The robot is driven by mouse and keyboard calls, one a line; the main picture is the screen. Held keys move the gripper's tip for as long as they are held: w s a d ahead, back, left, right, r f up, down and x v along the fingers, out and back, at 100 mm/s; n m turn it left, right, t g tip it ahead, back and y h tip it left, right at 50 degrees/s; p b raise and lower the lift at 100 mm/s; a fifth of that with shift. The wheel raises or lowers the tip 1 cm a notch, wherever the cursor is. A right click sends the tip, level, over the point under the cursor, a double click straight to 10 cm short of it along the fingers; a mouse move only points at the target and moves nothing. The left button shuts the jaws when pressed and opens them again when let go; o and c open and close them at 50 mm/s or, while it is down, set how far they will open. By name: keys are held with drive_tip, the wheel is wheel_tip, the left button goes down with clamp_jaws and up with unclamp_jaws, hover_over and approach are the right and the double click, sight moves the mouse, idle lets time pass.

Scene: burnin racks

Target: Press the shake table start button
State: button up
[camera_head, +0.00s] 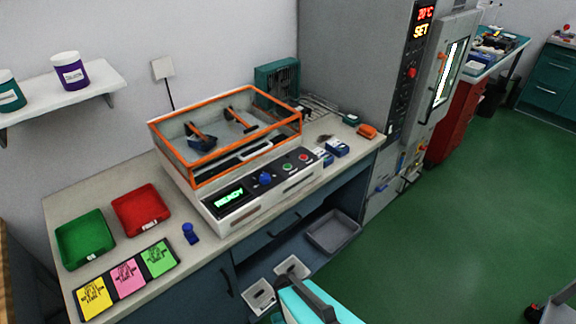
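The shake table (222,165) stands on the bench, with an orange-framed tray on top. The green button sits between the knob and the red button; labels are too small to read. Nothing touches the panel. No gripper fingers are recognisable in the view.
A teal and black object (318,303) shows at the bottom edge; I cannot tell what it is. Green (62,233) and red (120,201) bins, a small blue object (190,234) and coloured cards stand left on the bench. A tall grey cabinet (350,70) stands right. Green floor is open there.

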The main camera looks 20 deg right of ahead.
clamp_jaws()
idle(1.5)
